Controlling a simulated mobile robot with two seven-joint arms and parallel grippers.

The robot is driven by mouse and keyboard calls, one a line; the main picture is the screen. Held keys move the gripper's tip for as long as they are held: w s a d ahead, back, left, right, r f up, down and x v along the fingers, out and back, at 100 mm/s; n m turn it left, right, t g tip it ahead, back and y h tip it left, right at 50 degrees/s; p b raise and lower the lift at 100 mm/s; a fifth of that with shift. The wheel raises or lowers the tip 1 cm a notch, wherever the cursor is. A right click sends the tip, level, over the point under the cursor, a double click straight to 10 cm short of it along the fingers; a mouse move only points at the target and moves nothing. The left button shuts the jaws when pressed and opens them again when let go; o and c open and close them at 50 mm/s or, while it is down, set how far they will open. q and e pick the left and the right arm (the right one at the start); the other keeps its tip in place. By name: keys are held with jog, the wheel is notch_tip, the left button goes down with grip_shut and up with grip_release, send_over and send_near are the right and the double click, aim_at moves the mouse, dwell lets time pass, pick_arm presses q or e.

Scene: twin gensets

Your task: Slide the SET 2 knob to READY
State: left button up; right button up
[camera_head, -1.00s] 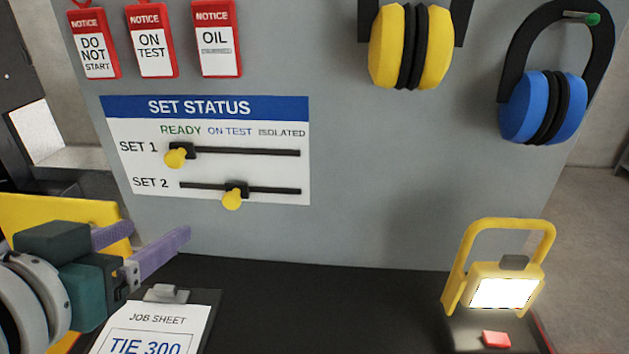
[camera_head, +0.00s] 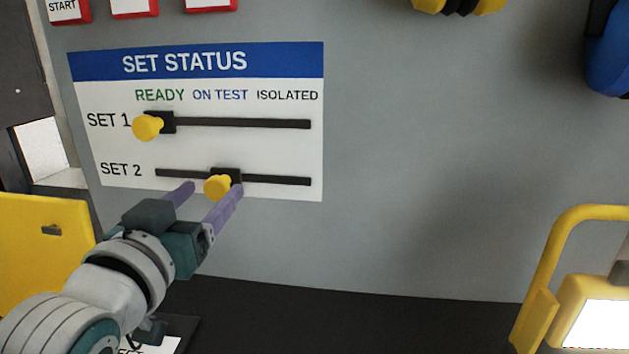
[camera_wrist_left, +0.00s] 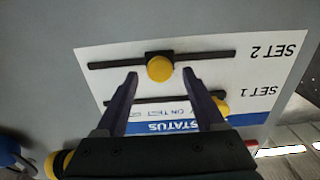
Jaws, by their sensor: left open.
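The SET STATUS board (camera_head: 280,85) is on the grey panel, with READY, ON TEST and ISOLATED columns. The yellow SET 2 knob (camera_head: 217,187) sits on its black slider below ON TEST, about mid-slot. The yellow SET 1 knob (camera_head: 148,126) is at the READY end of its slot. My left gripper (camera_head: 212,190) is open, its purple fingers pointing at the board on either side of the SET 2 knob. In the left wrist view the SET 2 knob (camera_wrist_left: 160,68) shows just beyond and between the fingertips (camera_wrist_left: 160,76); contact is not visible. My right gripper is not in view.
A yellow work lamp (camera_head: 585,290) stands on the dark bench at right. A yellow box (camera_head: 45,245) is at lower left. The panel right of the board is bare.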

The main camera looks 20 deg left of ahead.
aim_at(214, 188)
pick_arm(q)
jog(key=shift+x, duration=1.8)
grip_shut()
